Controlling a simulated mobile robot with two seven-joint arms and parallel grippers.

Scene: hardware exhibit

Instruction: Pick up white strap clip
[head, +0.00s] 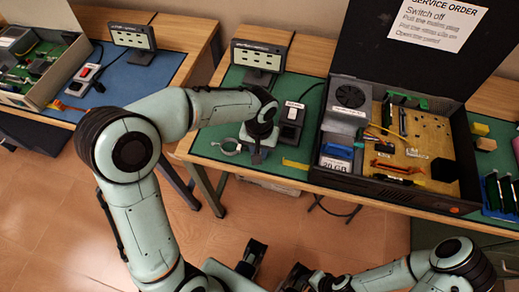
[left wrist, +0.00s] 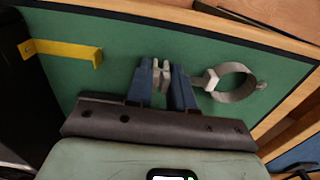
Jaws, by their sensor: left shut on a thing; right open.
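My left gripper (head: 257,155) points down at the front of the green mat (head: 225,152). In the left wrist view its blue fingers (left wrist: 162,68) are shut on a small pale clip (left wrist: 161,76), taken as the white strap clip; the fingers hide part of it. The strap also shows in the head view (head: 226,149). My right gripper (head: 273,265) is open and empty, low in front of the table.
A yellow bracket (left wrist: 65,50) lies on the mat on the other side of the fingers. An open computer case (head: 340,165) stands to the right. A switch box (head: 291,122) and a small display (head: 258,57) are behind.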

